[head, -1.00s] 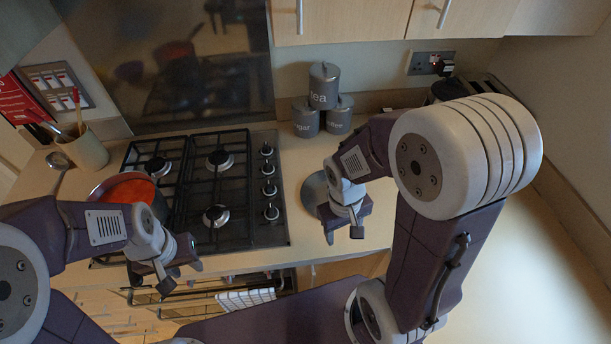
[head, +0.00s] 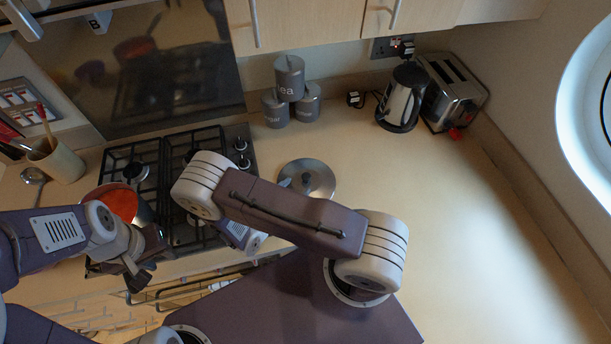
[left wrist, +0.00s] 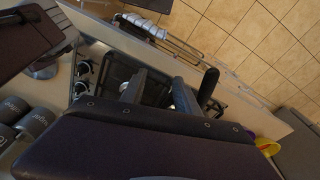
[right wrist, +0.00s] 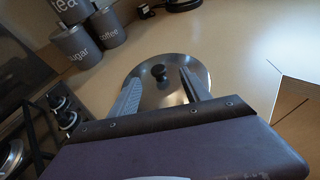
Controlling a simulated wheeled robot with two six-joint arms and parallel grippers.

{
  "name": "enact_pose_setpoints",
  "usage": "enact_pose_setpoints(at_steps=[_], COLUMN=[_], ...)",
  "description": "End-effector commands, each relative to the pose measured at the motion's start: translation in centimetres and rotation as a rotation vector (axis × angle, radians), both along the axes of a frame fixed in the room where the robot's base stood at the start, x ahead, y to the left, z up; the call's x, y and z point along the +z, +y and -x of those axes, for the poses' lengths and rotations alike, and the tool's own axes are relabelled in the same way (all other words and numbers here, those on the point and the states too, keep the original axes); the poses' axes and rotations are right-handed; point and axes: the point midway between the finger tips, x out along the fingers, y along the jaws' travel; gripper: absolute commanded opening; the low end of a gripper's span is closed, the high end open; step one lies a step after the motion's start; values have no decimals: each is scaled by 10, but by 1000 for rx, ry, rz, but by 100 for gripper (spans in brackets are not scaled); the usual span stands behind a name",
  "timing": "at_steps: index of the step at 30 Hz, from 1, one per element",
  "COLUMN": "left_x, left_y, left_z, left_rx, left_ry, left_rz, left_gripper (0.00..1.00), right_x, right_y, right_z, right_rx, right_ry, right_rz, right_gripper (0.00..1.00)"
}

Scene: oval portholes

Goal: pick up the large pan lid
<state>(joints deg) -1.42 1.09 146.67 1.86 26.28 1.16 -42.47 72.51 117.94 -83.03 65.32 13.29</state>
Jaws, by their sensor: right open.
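The large pan lid (head: 318,173), round and silvery with a dark knob, lies flat on the counter right of the hob. In the right wrist view the lid (right wrist: 165,96) is just ahead, its knob (right wrist: 159,72) in line with the gap between my fingers. My right gripper (right wrist: 160,92) is open and empty, its fingers reaching over the lid's near part; whether they touch it I cannot tell. In the head view my right arm mostly hides this gripper. My left gripper (head: 134,278) is at the hob's front; in the left wrist view it (left wrist: 158,92) is open and empty.
Grey canisters (head: 288,92) stand behind the lid. A kettle (head: 401,97) and toaster (head: 452,92) are at the back right. The counter (head: 450,210) right of the lid is clear.

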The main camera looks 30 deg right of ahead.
Motion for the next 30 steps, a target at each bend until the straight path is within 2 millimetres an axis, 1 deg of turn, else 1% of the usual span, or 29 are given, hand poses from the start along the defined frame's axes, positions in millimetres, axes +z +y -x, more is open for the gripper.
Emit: enact_pose_setpoints(at_steps=[1,3,6,12,17,19,23,24,27,30], left_x=[5,4,5,19,20,26,44,44,45,45], left_y=[0,0,0,0,0,0,0,0,0,0], left_z=[0,0,0,0,0,0,0,0,0,0], left_rx=[0,0,0,0,0,0,0,0,0,0], left_ry=[0,0,1,0,0,0,0,0,0,0], left_rz=[0,0,0,0,0,0,0,0,0,0], left_gripper=[37,37,37,37,37,37,37,37,37,37], right_x=[-2,-6,-8,-17,-22,-21,-25,-30,-36,-39], right_y=[4,6,4,-20,-25,-30,-50,-55,-63,-65], right_z=[1,1,0,-14,-19,-22,-35,-39,-45,-47], right_rx=[36,60,60,53,56,54,49,51,53,55], right_ry=[14,22,24,23,23,23,24,24,24,23], right_rz=[17,25,27,26,25,25,26,25,25,24], right_gripper=[55,55,55,55,55,55,55,55,55,55])
